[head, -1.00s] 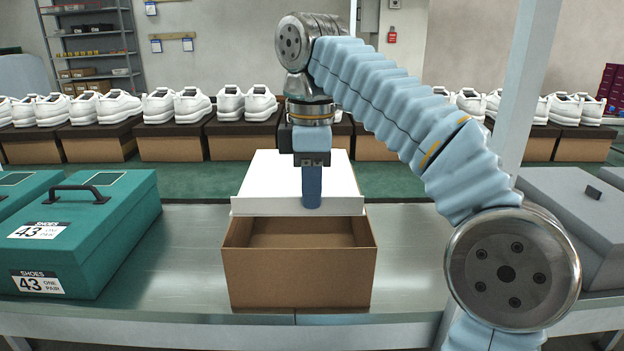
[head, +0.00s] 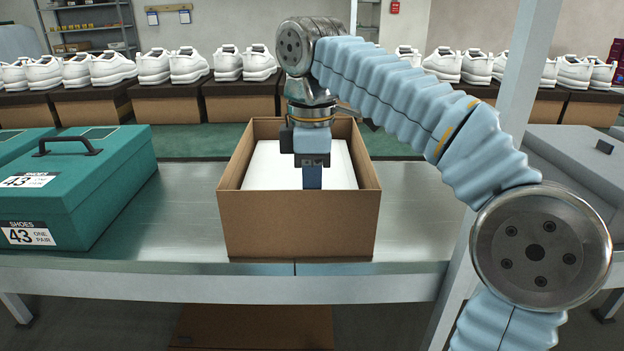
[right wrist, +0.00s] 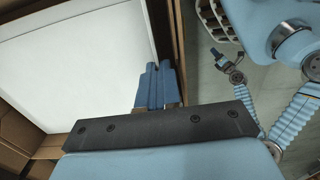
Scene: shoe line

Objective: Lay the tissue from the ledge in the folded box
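The folded box (head: 298,225) is a brown open carton on the metal table. The tissue (head: 258,168) is a flat white rectangle inside its walls; its near edge is hidden behind the front wall. My right gripper (head: 312,178) points down into the box at the tissue's near side, fingertips hidden by the front wall. In the right wrist view its fingers (right wrist: 156,88) are close together at the edge of the tissue (right wrist: 75,62), beside the box wall (right wrist: 177,50). My left gripper (right wrist: 219,60) shows small outside the box there; its opening is unclear.
A teal shoe box (head: 75,190) with a handle stands left of the folded box. A grey box (head: 580,165) stands at the right, behind a pale post (head: 510,110). Bare metal table (head: 190,205) lies between the boxes. White shoes on brown boxes line the back.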

